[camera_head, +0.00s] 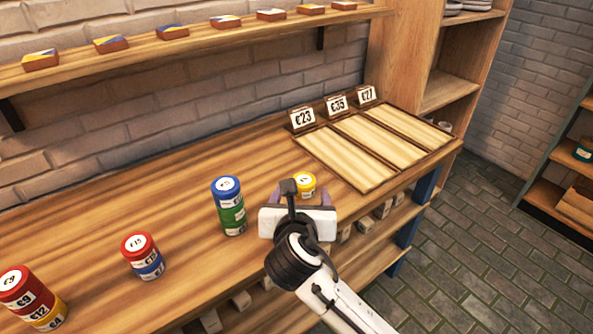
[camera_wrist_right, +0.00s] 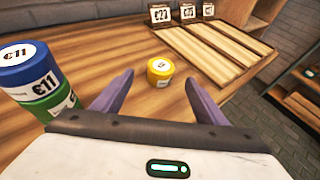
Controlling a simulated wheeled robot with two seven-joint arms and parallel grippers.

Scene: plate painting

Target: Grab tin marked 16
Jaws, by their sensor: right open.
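A yellow tin (camera_head: 305,181) with a white label on its lid stands alone on the wooden bench; its number is too small to read. It also shows in the right wrist view (camera_wrist_right: 160,69), just beyond and between the fingertips. My right gripper (camera_head: 299,197) is open and empty, with its two purple fingers (camera_wrist_right: 160,82) pointing at the yellow tin. The gripper and wrist partly hide the tin in the head view. I cannot clearly read 16 on any tin. My left gripper is not in view.
A blue tin (camera_head: 226,187) sits on a green tin (camera_head: 233,216), left of my right gripper. Red-topped stacks (camera_head: 138,245) (camera_head: 25,287) stand further left. Boards with price cards (camera_head: 302,118) lie at right. A shelf (camera_head: 190,42) with small boxes runs above the bench (camera_head: 90,215).

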